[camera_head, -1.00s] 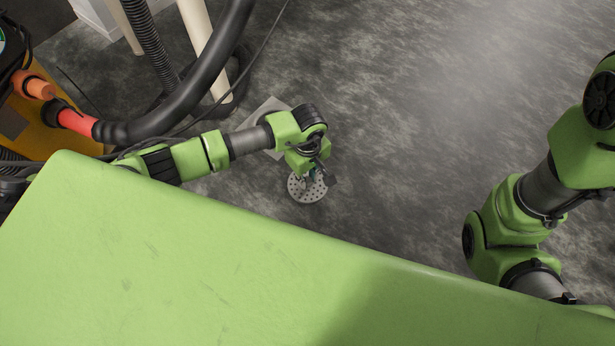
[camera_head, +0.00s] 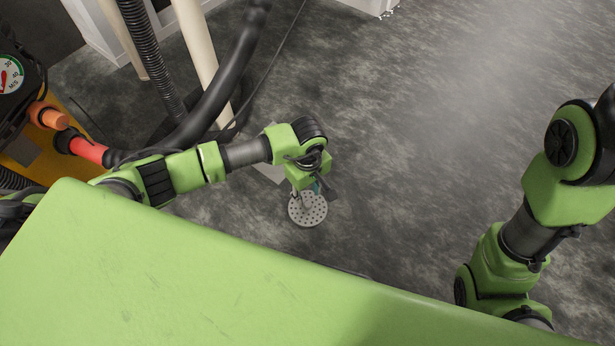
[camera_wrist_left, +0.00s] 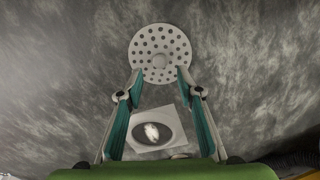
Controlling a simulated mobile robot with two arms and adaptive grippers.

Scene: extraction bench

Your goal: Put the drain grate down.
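The drain grate (camera_head: 307,209) is a round pale grey disc with many holes and a small knob in the middle. It appears to lie flat on the dark floor below my left gripper (camera_head: 314,187). In the left wrist view the grate (camera_wrist_left: 160,45) is at the top centre, just beyond the fingertips. My left gripper (camera_wrist_left: 160,73) has its two teal-padded fingers apart, with nothing held between them. Between the fingers a square pale plate with a round opening, the floor drain (camera_wrist_left: 171,151), shows on the floor. My right gripper is not in view.
An orange-yellow machine with a gauge (camera_head: 10,76) stands at the left, with a thick black hose (camera_head: 215,105) leading from it. Pale pipes (camera_head: 196,45) rise behind. The floor (camera_head: 420,170) right of the grate is clear.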

